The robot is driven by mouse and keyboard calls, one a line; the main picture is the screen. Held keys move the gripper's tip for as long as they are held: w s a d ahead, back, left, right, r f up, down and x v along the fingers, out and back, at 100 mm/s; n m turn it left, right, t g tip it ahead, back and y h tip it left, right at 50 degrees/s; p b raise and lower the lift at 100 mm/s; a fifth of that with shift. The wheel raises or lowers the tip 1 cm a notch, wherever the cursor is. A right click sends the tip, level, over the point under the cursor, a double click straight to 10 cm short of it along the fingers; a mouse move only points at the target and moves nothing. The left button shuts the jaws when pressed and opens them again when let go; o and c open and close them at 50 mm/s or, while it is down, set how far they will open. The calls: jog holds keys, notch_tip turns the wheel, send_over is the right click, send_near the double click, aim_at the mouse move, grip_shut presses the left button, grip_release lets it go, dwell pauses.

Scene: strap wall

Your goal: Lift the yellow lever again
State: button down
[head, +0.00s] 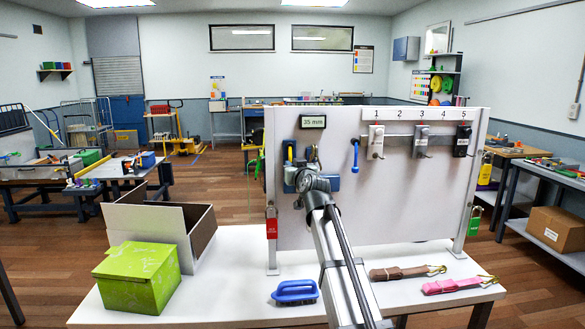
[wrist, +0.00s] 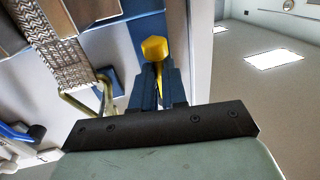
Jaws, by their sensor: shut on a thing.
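The yellow lever (wrist: 155,48) shows in the wrist view as a rounded yellow end between the dark blue fingers of my gripper (wrist: 159,78). My gripper is shut on it. In the head view a small yellow piece of the lever (head: 290,153) shows at the left part of the white panel (head: 400,200), below the 35 mm sign (head: 313,121). My gripper (head: 291,172) covers most of that spot. A grey woven strap (wrist: 65,65) and a brass-coloured wire hook (wrist: 82,103) are left of the fingers in the wrist view. The lever's base is largely hidden.
A blue hook (head: 355,155) and numbered grey and black devices hang on the panel to the right. A blue brush (head: 295,291), a brown strap (head: 402,272) and a pink strap (head: 455,285) lie on the table. A green box (head: 136,278) and an open grey bin (head: 205,243) stand left.

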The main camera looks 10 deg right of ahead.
jog(key=shift+r, duration=0.1)
dwell(0.6)
notch_tip(320, 180, up, 9)
jog(key=s+m+g+h, duration=0.1)
jog(key=g, duration=1.3)
jog(key=shift+s+m, duration=0.2)
jog(key=shift+m, duration=0.2)
jog(key=c, duration=1.2)
grip_release()
jog(key=shift+o, duration=0.2)
jog(key=shift+r, duration=0.15)
jog(key=v, duration=0.7)
